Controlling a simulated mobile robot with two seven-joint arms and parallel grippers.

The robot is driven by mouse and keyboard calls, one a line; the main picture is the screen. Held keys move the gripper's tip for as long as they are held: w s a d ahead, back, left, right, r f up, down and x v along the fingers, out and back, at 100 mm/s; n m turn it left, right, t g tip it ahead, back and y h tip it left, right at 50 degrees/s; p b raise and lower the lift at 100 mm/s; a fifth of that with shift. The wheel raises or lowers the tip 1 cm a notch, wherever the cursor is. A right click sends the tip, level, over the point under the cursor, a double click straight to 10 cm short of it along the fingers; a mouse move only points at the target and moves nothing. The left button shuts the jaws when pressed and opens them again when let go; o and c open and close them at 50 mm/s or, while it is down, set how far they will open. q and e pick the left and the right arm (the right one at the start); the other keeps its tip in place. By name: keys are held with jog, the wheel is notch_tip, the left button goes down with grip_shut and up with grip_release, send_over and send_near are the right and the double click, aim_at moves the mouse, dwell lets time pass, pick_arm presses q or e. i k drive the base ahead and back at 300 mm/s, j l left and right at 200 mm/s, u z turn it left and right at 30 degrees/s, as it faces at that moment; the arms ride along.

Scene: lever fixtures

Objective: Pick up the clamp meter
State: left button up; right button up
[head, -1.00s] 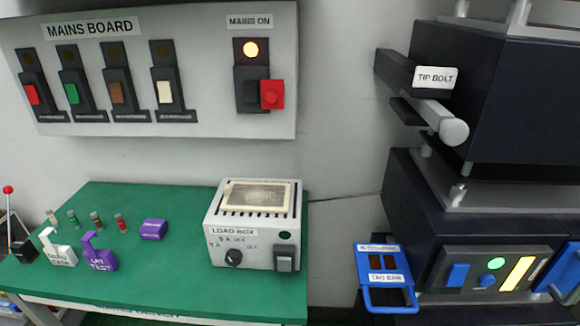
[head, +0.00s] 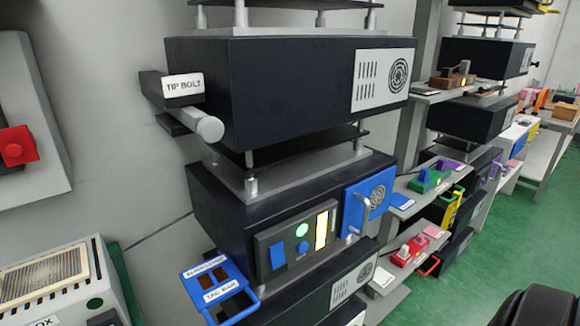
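I cannot make out a clamp meter in the head view. Neither of my grippers shows in this view. A dark rounded shape at the bottom right corner is cut off, and I cannot tell what it is.
The load box (head: 50,285) is at the lower left. Shelves with coloured fixtures (head: 425,180) stand behind right. Green floor (head: 470,280) is clear at lower right.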

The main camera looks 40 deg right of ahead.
aim_at(451, 211)
jog(key=z, duration=2.45)
jog(key=i+l+u, duration=0.15)
jog(key=u, duration=0.3)
jog(key=i+l+u, duration=0.5)
jog(key=i+l, duration=0.15)
jog(key=i+l+u, duration=0.1)
jog(key=l, duration=0.4)
jog(key=i+l+u, duration=0.1)
jog(key=i+l, duration=0.2)
jog(key=i+l+u, duration=0.1)
jog(key=l, duration=0.4)
jog(key=i, duration=0.05)
